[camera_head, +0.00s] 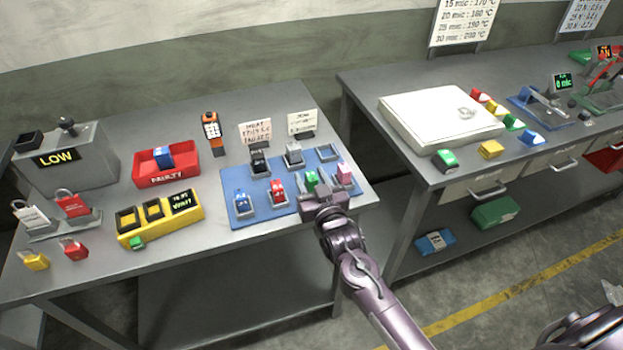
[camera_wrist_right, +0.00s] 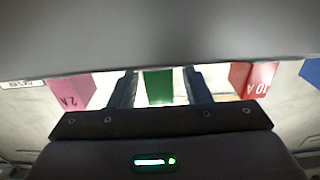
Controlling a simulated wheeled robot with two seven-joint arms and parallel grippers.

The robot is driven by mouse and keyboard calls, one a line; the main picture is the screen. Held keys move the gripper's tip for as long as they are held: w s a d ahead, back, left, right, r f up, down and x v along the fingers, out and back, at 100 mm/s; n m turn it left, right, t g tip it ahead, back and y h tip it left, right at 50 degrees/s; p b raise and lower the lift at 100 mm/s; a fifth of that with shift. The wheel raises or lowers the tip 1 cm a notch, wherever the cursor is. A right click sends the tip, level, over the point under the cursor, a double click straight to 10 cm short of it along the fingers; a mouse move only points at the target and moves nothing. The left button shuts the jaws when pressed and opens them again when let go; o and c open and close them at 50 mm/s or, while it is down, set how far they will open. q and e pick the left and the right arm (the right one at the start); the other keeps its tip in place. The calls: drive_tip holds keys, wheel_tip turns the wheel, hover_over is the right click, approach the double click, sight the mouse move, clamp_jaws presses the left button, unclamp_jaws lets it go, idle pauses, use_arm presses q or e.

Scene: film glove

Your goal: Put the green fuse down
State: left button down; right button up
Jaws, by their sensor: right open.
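The green fuse (camera_head: 311,180) stands on the blue mat (camera_head: 328,154), between the red fuse (camera_head: 277,188) and the pink fuse (camera_head: 343,174). My right gripper (camera_head: 319,192) is right at it and partly hides it. In the right wrist view the green fuse (camera_wrist_right: 158,88) sits between the two dark fingers (camera_wrist_right: 160,90), with small gaps on both sides. The fingers are open. The pink fuse (camera_wrist_right: 72,92) and the red fuse (camera_wrist_right: 257,80) show on either side. My left gripper is not in view.
A blue fuse (camera_head: 241,203) and small grey holders (camera_head: 293,156) share the mat. Left of it stand a yellow tester (camera_head: 160,220), a red faulty bin (camera_head: 166,166) and an orange meter (camera_head: 211,130). A second table (camera_head: 400,165) stands right, across a gap.

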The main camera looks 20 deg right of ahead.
drive_tip(key=shift+r, duration=0.15)
drive_tip(key=s+b, duration=0.2)
drive_tip(key=s, duration=1)
drive_tip(key=shift+d, duration=0.2)
drive_tip(key=s+f+n+g, duration=0.1)
drive_tip(key=s+f+g, duration=0.25)
drive_tip(key=f, duration=0.85)
drive_tip(key=s+d+f+g, duration=0.15)
drive_tip(key=s+f, duration=0.25)
drive_tip(key=f, duration=0.7)
drive_tip(key=s+f+n+g, duration=0.1)
drive_tip(key=s+f+g, duration=0.3)
drive_tip(key=f, duration=0.8)
drive_tip(key=s+d+f+g, duration=0.1)
drive_tip(key=s+f+g, duration=0.1)
drive_tip(key=s+f, duration=0.4)
drive_tip(key=s+d+f+g, duration=0.1)
drive_tip(key=s+f+g, duration=0.2)
drive_tip(key=s+f, duration=0.3)
drive_tip(key=s+d+f+g, duration=0.1)
drive_tip(key=s+f+g, duration=0.2)
drive_tip(key=s, duration=1.1)
wheel_tip(320, 180, down, 3)
drive_tip(key=shift+s+d+r+h, duration=0.1)
drive_tip(key=shift+s+d+h, duration=0.15)
drive_tip(key=shift+d+h, duration=0.1)
